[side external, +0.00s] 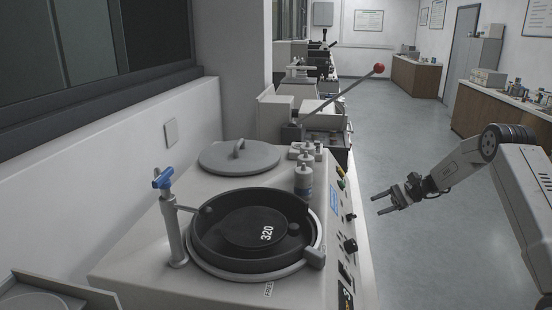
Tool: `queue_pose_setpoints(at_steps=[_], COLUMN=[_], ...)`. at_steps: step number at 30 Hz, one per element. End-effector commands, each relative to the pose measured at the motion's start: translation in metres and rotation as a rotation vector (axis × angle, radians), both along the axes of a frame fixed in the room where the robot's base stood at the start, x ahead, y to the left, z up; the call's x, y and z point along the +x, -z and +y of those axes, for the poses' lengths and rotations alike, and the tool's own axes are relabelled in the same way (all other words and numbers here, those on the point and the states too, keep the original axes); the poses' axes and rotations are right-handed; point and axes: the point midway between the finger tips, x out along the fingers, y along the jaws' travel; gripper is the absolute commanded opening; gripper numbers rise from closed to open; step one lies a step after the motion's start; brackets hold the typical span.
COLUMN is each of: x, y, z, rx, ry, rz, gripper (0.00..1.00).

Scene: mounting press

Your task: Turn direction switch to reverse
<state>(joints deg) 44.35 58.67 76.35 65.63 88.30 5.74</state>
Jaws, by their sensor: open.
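A grey grinding machine (135,262) carries a round black bowl with a disc marked 320 (248,230). Its narrow front panel faces right and is seen at a steep angle. On the panel are a black knob (350,245), a smaller dark control (350,217) above it, and green and yellow buttons (341,184). I cannot tell which control is the direction switch or which way it points. My gripper (378,204) is open and empty. It appears in the air to the right of the panel, apart from it, with its fingers pointing left.
A blue-handled tap (163,180) stands left of the bowl, and a grey lid (239,157) lies behind it. A long lever with a red ball (379,68) rises behind the machine. The floor (400,120) right of the machine is clear.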

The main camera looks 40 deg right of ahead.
Motion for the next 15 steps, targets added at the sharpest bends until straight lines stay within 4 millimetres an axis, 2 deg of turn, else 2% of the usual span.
queue_pose_setpoints(at_steps=[8, 15], x=[0.001, 0.009], y=[0.002, 0.008], z=[0.002, 0.018], rx=[-0.002, -0.002], ry=[-0.001, -0.004], rz=[0.000, 0.000], gripper=[0.51, 0.51])
